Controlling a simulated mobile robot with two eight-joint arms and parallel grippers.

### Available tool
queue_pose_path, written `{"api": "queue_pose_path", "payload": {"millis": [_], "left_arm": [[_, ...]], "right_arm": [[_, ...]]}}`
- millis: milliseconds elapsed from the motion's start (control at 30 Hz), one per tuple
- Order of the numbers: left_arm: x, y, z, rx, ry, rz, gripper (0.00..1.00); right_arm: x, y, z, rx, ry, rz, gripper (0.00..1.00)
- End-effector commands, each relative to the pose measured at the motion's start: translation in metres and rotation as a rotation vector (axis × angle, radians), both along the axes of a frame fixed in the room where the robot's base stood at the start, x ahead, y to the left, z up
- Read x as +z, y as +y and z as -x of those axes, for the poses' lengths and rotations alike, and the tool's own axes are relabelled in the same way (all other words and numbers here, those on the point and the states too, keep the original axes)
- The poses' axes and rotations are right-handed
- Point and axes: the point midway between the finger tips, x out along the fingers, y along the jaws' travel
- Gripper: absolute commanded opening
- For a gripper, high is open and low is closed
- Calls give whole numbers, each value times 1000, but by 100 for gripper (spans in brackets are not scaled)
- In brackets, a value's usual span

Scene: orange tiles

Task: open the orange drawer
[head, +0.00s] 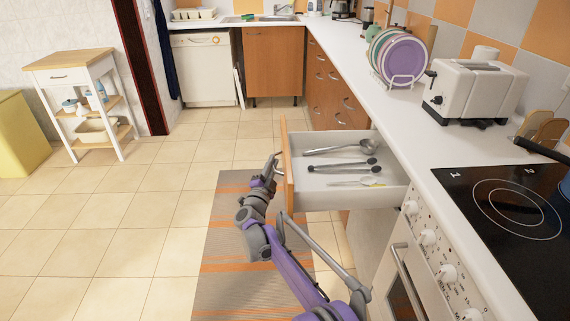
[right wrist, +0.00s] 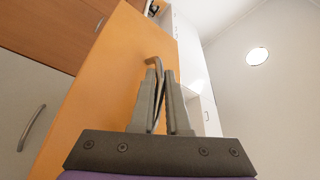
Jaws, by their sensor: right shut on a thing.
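The orange drawer (head: 288,170) stands pulled out from the counter in the head view, with its white inside showing. A ladle (head: 355,150), tongs (head: 342,167) and a light utensil with a yellowish end (head: 358,182) lie in it. My right gripper (head: 272,166) is at the outer side of the drawer's front. In the right wrist view the orange front (right wrist: 105,75) fills the middle left, and my right gripper (right wrist: 162,85) is shut on the curved metal handle (right wrist: 155,62). My left gripper is in neither view.
A striped rug (head: 225,240) lies below my arm. A wooden cart (head: 85,90) stands at the left. The tiled floor between is clear.

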Motion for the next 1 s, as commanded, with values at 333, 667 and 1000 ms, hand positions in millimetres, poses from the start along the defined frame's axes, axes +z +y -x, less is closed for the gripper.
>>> {"api": "queue_pose_path", "payload": {"millis": [333,667,1000], "left_arm": [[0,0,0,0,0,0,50],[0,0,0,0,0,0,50],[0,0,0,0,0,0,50]], "right_arm": [[0,9,0,-1,-1,0,0],[0,9,0,-1,-1,0,37],[0,9,1,-1,-1,0,44]]}}
